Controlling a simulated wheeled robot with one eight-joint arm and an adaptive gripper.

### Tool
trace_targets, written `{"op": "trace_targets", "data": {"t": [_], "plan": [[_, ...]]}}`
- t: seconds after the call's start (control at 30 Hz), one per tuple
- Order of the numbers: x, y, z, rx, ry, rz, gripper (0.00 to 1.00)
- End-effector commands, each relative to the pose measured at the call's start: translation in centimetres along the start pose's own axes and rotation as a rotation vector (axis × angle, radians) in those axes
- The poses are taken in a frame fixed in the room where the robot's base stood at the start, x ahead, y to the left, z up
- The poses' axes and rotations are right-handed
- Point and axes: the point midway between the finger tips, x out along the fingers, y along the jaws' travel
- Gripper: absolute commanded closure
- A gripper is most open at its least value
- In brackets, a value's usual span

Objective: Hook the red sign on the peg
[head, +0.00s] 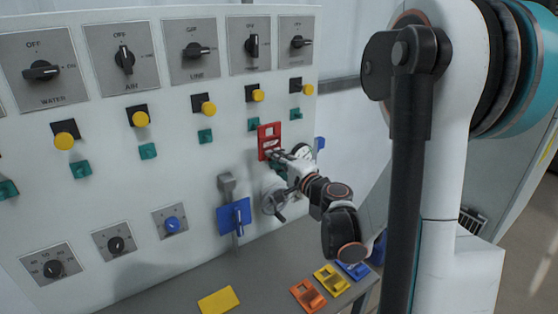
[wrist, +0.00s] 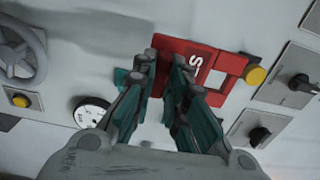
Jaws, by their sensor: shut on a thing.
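The red sign (head: 269,138) is a flat plate with a square opening at its upper end and white lettering. It is held upright in front of the white panel, below the row of yellow buttons. In the wrist view the sign (wrist: 200,62) lies across my fingertips, its opening towards a yellow button. My gripper (head: 279,158) is shut on the sign's lower end; both fingers show in the wrist view (wrist: 163,65). Teal pegs, such as this one (head: 254,125), stick out under the buttons; one is just left of the sign. I cannot tell whether any peg passes through the opening.
A blue sign (head: 234,216) hangs at a grey fitting left of my gripper. A grey table (head: 178,291) below bears a yellow plate (head: 218,300) and orange (head: 307,295), yellow and blue signs. In the wrist view a gauge (wrist: 91,112) and a handwheel (wrist: 22,50) lie left.

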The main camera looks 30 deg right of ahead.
Motion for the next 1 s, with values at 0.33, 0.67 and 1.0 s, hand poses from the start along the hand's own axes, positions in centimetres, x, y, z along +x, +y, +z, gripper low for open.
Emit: {"op": "trace_targets", "data": {"t": [0.33, 0.67, 1.0], "plan": [[1.9, 0.1, 0.0, 0.000, 0.000, 0.000, 1.00], [3.7, 0.3, 0.0, 0.000, -0.001, 0.000, 1.00], [5.6, 0.4, 0.0, 0.000, -0.001, 0.000, 1.00]]}}
